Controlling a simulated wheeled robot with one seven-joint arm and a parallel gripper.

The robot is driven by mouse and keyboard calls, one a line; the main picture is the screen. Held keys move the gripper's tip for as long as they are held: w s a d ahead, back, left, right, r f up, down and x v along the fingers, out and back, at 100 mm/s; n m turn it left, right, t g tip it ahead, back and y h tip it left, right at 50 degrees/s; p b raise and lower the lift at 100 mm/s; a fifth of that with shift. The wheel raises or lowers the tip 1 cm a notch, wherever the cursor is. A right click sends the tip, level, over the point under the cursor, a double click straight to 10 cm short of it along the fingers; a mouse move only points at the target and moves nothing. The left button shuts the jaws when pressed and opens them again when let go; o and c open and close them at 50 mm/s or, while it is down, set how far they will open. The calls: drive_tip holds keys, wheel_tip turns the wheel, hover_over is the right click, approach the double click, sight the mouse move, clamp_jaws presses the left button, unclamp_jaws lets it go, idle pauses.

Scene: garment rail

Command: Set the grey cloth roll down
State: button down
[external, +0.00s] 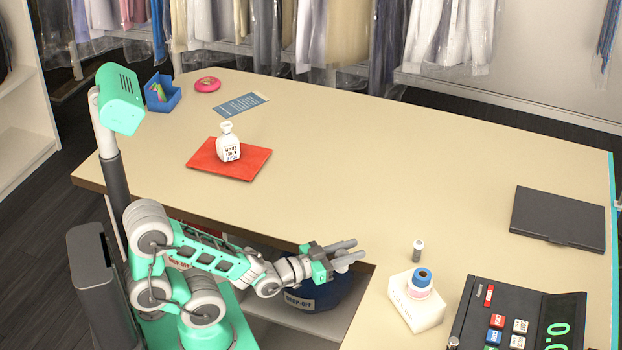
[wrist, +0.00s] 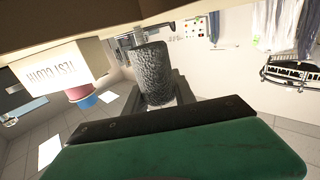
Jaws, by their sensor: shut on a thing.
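My gripper (external: 345,253) is at the inner corner of the counter, its fingers pointing right toward the counter's right-hand part. In the wrist view the grey cloth roll (wrist: 153,72), dark and rough-textured, stands between the fingers, and the gripper is shut on it. In the external view I cannot make the roll out clearly between the fingers. The beige counter (external: 420,170) has a wide bare top. Whether the roll touches anything besides the fingers, I cannot tell.
A small grey cylinder (external: 418,251) stands right of my gripper. Nearby are a white box (external: 416,314) with a blue-topped roll on it, a till (external: 515,318) and a dark flat case (external: 558,218). A red mat (external: 258,163) holds a white bottle (external: 228,145). The counter's middle is clear.

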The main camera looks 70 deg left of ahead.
drive_tip(key=w+a+r+n+y+b, duration=0.3)
drive_tip(key=w+a+r+y+b, duration=0.15)
drive_tip(key=w+a+r, duration=0.5)
drive_tip(key=shift+g, duration=0.4)
drive_tip(key=shift+w+a+f, duration=0.15)
drive_tip(key=shift+a+f, duration=0.15)
drive_tip(key=shift+f, duration=1.7)
drive_tip(key=shift+w+a+f, duration=0.15)
drive_tip(key=shift+a+f, duration=0.2)
drive_tip(key=shift+f, duration=1.6)
drive_tip(key=shift+w+a+f, duration=0.15)
drive_tip(key=shift+a+f, duration=0.15)
drive_tip(key=shift+f, duration=1.7)
drive_tip(key=shift+f+b, duration=0.1)
drive_tip(key=shift+b, duration=0.25)
drive_tip(key=shift+f, duration=0.1)
drive_tip(key=c, duration=1)
unclamp_jaws()
drive_tip(key=shift+c, duration=0.2)
drive_tip(key=shift+r+p, duration=0.2)
drive_tip(key=shift+p, duration=0.25)
